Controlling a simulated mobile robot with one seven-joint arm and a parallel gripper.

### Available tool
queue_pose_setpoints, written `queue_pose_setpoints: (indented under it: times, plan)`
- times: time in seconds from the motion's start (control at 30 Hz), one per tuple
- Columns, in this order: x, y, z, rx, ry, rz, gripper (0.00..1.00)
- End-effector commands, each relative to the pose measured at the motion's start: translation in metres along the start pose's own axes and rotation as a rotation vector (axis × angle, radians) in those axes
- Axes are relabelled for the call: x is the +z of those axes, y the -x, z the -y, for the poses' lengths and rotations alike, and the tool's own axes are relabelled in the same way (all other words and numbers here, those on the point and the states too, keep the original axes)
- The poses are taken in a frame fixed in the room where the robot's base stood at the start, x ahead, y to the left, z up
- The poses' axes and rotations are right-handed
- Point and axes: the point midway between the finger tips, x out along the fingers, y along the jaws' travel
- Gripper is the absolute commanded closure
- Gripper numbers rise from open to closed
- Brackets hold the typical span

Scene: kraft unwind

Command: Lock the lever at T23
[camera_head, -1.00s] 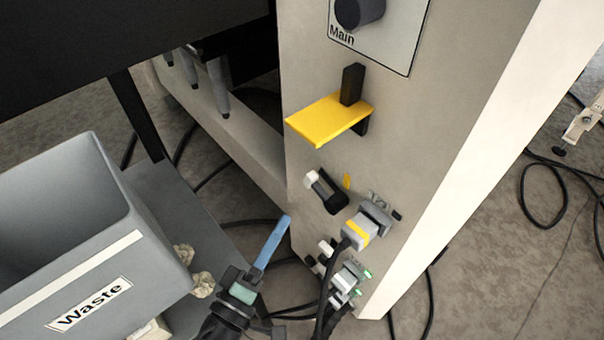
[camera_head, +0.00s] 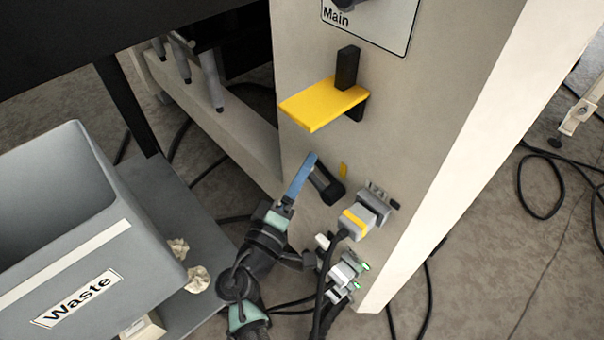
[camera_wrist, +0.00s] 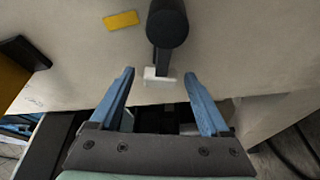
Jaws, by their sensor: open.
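A black lever (camera_head: 328,187) sits on the grey panel's face, below the yellow shelf. In the wrist view, the lever (camera_wrist: 167,25) has a round black end and a white piece (camera_wrist: 160,76) at its lower end. A small yellow mark (camera_head: 344,170) is beside it on the panel. My gripper (camera_head: 306,164) is at the lever's left side in the head view, partly covering it. In the wrist view my open gripper (camera_wrist: 158,78) has its two blue fingers apart, with the white piece between the tips. Contact cannot be told. No T23 label is readable.
A yellow shelf (camera_head: 322,102) juts out above the lever. A grey connector with a yellow band (camera_head: 358,220) and cables sits below right, with more plugs (camera_head: 343,272) underneath. A grey Waste bin (camera_head: 80,225) stands at the left. Cables lie on the floor.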

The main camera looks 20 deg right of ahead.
Motion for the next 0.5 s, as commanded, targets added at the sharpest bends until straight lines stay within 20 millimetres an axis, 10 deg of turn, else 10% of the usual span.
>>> queue_pose_setpoints:
  times: [0.5]
  plan:
    - [0.0001,0.0006,0.0001,0.0,0.0,0.0,1.0]
